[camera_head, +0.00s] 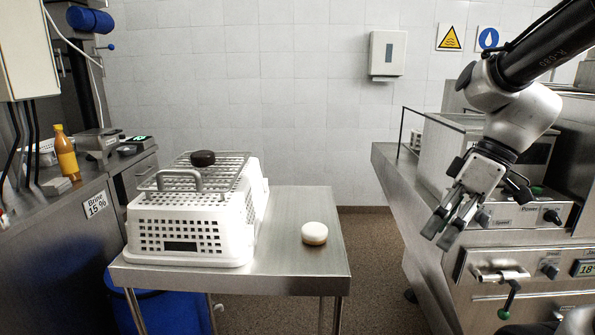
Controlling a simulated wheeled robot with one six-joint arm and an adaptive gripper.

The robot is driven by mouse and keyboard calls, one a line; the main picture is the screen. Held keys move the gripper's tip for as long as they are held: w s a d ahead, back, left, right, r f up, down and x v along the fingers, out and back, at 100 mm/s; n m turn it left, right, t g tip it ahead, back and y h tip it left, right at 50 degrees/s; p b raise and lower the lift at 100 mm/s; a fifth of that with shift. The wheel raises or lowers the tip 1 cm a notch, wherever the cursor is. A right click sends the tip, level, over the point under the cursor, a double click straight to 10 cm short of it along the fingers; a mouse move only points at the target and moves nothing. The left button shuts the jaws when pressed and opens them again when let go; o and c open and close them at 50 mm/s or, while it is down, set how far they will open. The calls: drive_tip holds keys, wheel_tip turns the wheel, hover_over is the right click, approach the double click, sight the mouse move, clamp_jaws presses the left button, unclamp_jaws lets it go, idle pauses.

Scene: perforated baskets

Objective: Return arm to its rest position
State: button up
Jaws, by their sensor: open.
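My gripper (450,221) hangs at the right, pointing down and to the left. Its fingers are apart with nothing between them. It is in front of the steel machine and to the right of the small steel table (290,273), not touching either as far as I can see. My arm comes in from the upper right corner.
A white perforated basket (188,233) stands on the table with a wire rack (215,168) on top. A dark round piece (203,158) lies on the rack. A pale round piece (315,233) sits on the table. The steel machine (520,255) fills the right side.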

drive_tip(key=s+d+r+m+t+h, duration=0.3)
drive_tip(key=s+d+m+t+h, duration=0.1)
drive_tip(key=d+m, duration=0.5)
drive_tip(key=shift+s+d+t+h, duration=0.35)
drive_tip(key=shift+d+t+h, duration=0.15)
drive_tip(key=shift+h, duration=0.1)
drive_tip(key=shift+r, duration=0.1)
